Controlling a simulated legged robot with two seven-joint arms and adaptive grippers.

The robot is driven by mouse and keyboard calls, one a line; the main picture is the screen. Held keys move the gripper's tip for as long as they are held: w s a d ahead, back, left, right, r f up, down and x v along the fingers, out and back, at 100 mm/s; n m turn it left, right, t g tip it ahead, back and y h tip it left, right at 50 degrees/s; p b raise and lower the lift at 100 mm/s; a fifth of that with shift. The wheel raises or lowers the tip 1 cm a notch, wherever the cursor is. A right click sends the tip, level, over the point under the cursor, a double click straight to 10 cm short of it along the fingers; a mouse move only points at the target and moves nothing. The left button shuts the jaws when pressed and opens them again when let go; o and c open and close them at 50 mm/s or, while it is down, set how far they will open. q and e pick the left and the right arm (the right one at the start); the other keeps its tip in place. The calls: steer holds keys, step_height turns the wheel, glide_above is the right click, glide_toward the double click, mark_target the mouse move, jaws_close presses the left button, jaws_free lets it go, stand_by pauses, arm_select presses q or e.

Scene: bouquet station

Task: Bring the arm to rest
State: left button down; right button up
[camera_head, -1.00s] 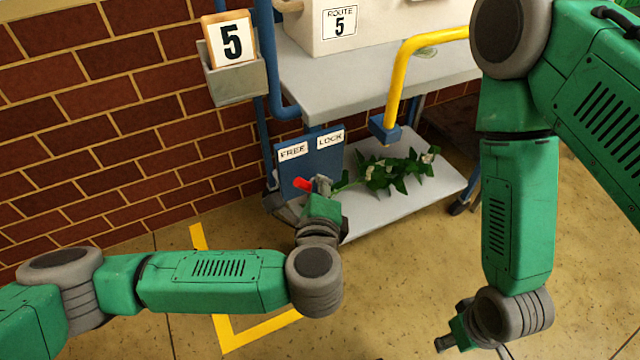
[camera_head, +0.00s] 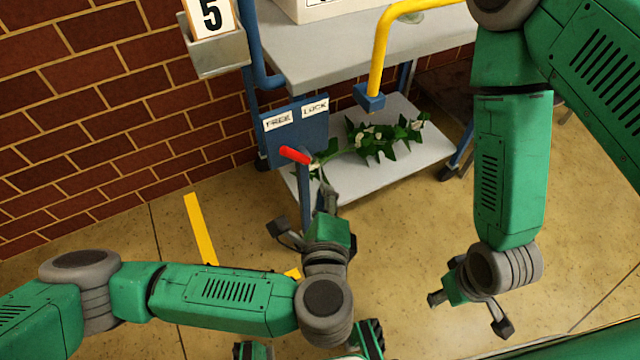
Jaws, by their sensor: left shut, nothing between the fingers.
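The red handle shows below the FREE and LOCK labels on the cart's blue plate (camera_head: 297,132). My left arm comes in low from the left, with its wrist bent upward in the picture. My right gripper (camera_head: 470,314) hangs over the floor at the lower right, its fingers spread and nothing visible between them.
A grey cart (camera_head: 330,45) stands against the brick wall, with leafy stems (camera_head: 375,142) on its lower shelf (camera_head: 425,165). A yellow rail (camera_head: 381,50) rises beside its top. Yellow tape (camera_head: 199,225) marks the floor. Floor between my grippers is clear.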

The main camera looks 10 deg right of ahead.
arm_select(q)
steer(key=s+d+m+g+h+p, duration=0.3)
steer(key=s+d+m+g+h, duration=0.3)
steer(key=s+m, duration=0.7)
steer(key=s+a+f+m+g+p, duration=0.2)
steer(key=a+m, duration=0.2)
steer(key=m, duration=0.5)
steer(key=s+a+f+m+g+p, duration=0.1)
steer(key=s+a+f+m+g, duration=0.2)
steer(key=m, duration=0.6)
steer(key=a+m+g+y+p, duration=0.2)
steer(key=a+m, duration=0.6)
steer(key=a, duration=0.9)
steer(key=a+r+m+g+y+p, duration=0.1)
steer(key=a+m+y, duration=0.6)
steer(key=a, duration=1)
steer(key=shift+a+r+m+g+p, duration=0.15)
steer(key=shift+r+m+g+p, duration=0.2)
steer(key=shift+m+p, duration=0.6)
arm_select(e)
step_height(320, 180, up, 11)
steer(key=shift+f, duration=0.2)
